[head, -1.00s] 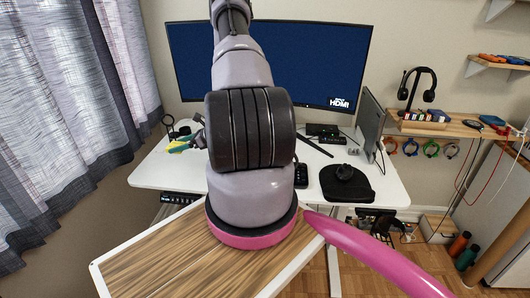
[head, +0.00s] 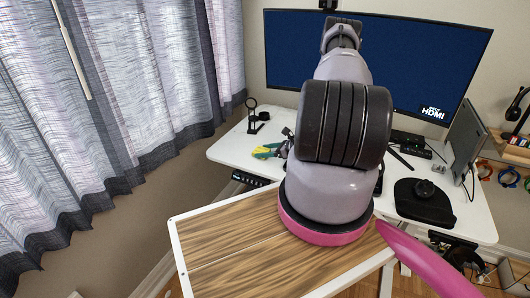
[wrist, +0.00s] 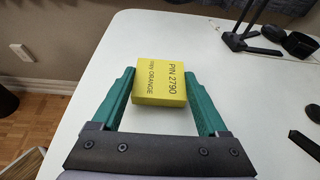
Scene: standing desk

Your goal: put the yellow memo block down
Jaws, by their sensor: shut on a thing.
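The yellow memo block (wrist: 160,82) has black lettering on it and sits between the two green fingers of my gripper (wrist: 163,98) in the wrist view. My gripper is shut on it. The block is over the white desk (wrist: 262,110), near the desk's left edge; I cannot tell whether its underside touches the top. In the head view, a small patch of yellow (head: 266,151) and green shows at the left part of the desk, and my arm hides most of the gripper there.
A black stand (head: 255,116) is at the desk's back left corner. The monitor (head: 400,60) spans the back. A black mouse mat (head: 424,206) with a mouse is at the right. White desk around the block is clear in the wrist view.

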